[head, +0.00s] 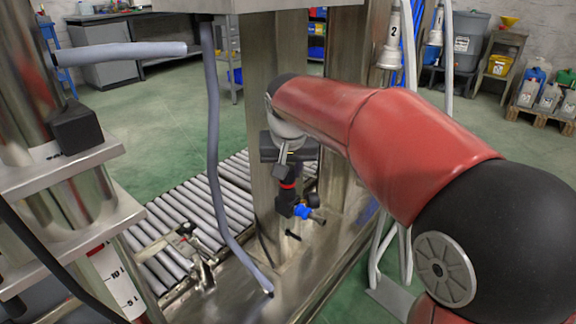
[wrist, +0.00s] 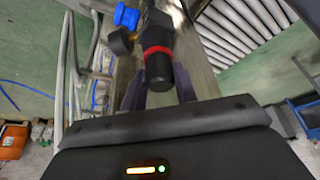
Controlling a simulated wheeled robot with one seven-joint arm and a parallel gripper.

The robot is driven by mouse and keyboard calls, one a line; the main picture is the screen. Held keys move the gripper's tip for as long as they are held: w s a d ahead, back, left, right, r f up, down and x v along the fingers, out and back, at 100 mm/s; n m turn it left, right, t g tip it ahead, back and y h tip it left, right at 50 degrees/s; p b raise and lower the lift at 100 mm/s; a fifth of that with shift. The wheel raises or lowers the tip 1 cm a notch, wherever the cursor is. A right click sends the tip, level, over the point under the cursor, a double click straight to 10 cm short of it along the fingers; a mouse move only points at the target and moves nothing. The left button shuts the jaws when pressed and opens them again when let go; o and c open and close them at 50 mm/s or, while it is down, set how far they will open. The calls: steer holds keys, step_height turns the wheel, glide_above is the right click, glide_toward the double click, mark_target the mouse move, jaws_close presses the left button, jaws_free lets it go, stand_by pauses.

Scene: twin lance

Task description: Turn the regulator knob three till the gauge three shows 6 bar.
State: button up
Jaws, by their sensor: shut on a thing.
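In the wrist view, the black regulator knob (wrist: 158,68) with a red ring lies between the two dark fingers of my gripper (wrist: 160,90). My gripper is shut on this knob. In the head view, my gripper (head: 287,172) is above the regulator body (head: 285,207), which has the red ring (head: 287,185) and a blue fitting (head: 303,211). A dark round part (wrist: 121,42), likely the gauge, sits beside the regulator in the wrist view. Its face and reading are hidden. I cannot read a number on the knob.
A steel post (head: 262,100) stands close behind my gripper. A grey hose (head: 215,150) hangs to the left. A roller conveyor (head: 190,215) runs behind. A steel stand with scale marks (head: 85,200) is at left. Green floor is open behind.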

steer(key=shift+m, duration=0.4)
steer(key=o, duration=1)
steer(key=shift+r, duration=0.15)
steer(key=p+v, duration=0.1)
steer(key=v, duration=0.6)
steer(key=shift+s+a+r, duration=0.15)
steer(key=shift+r, duration=0.15)
steer(key=shift+s, duration=0.1)
steer(key=shift+c, duration=0.3)
